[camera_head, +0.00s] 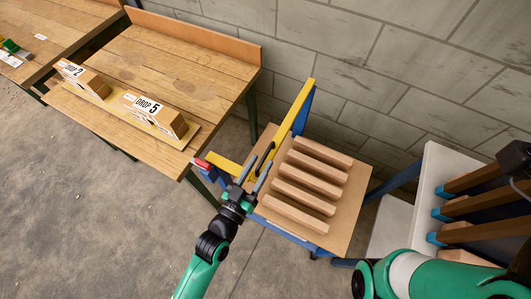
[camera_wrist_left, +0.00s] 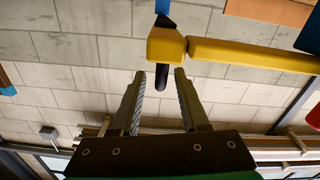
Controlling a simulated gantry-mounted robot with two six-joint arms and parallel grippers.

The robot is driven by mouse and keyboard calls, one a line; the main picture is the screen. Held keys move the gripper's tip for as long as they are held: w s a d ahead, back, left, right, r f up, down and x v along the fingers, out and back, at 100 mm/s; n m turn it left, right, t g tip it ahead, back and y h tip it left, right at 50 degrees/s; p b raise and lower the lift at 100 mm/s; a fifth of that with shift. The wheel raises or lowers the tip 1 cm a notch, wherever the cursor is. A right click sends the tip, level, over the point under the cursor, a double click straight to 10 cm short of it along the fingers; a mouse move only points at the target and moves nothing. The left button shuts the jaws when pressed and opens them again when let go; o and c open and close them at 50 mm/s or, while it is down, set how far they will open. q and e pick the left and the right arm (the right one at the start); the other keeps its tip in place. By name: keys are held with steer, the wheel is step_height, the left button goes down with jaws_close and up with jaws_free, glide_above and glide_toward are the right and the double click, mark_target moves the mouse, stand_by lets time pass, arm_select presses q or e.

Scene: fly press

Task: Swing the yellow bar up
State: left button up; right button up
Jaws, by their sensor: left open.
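The yellow bar (camera_head: 227,166) is the arm of a blue-framed press. In the left wrist view, the yellow bar (camera_wrist_left: 250,55) runs to the right from a yellow end block (camera_wrist_left: 165,46). A black handle (camera_wrist_left: 162,78) hangs below that block. A red piece (camera_head: 201,163) is at the bar's left end in the head view. My left gripper (camera_head: 261,168) is at the press. Its fingers (camera_wrist_left: 160,77) are apart, and the handle's lower end shows between their tips in the left wrist view. Contact cannot be told. My right gripper's fingers are not visible.
Several wooden strips (camera_head: 308,178) lie on the board (camera_head: 345,213) right of my left gripper. A wooden bench (camera_head: 185,60) at left holds boxes marked DROP 2 (camera_head: 85,80) and DROP 5 (camera_head: 155,115). A white rack (camera_head: 440,165) stands at right. A block wall is behind.

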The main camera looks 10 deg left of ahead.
mark_target(272, 143)
arm_select(q)
steer(key=shift+x, duration=2)
jaws_close()
